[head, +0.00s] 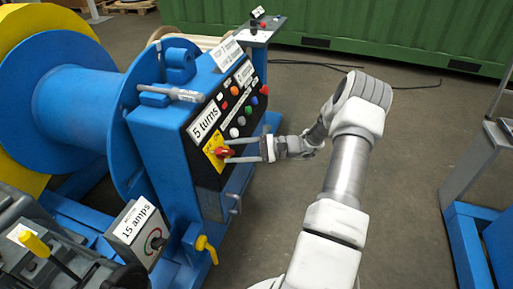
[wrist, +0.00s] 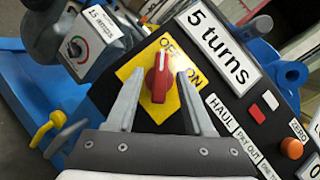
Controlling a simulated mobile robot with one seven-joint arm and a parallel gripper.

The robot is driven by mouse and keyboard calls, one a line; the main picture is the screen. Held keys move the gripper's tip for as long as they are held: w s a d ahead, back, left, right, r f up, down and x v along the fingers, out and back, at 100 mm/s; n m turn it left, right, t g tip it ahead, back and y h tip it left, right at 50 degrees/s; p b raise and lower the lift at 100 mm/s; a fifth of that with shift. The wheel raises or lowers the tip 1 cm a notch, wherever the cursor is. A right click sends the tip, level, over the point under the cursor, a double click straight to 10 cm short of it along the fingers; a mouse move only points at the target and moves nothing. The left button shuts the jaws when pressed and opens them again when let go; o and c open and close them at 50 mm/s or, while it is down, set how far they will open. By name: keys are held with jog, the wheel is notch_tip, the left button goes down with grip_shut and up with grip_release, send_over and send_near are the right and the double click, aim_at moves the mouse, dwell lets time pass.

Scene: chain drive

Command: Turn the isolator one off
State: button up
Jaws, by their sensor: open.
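The isolator is a red rotary knob (head: 221,153) on a yellow plate at the near end of the blue machine's black control panel. In the wrist view the knob (wrist: 159,78) stands upright in the picture, its white mark at the top, near the OFF lettering. ON is printed to the right on the yellow plate (wrist: 190,99). My gripper (head: 229,149) is open at the panel. In the wrist view its fingers (wrist: 161,74) lie on either side of the knob, with a visible gap on each side. I cannot tell their exact depth.
A "5 turns" sign (wrist: 218,43) and several coloured buttons sit beside the isolator. A "15 amps" meter box (head: 143,233) and yellow valve handle (head: 207,248) stand nearer. The floor right of the machine is clear up to a blue stand (head: 478,225).

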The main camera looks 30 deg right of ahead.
jog(key=p+v, duration=0.2)
jog(key=v, duration=1.4)
jog(key=shift+d, duration=0.3)
jog(key=shift+s, duration=0.1)
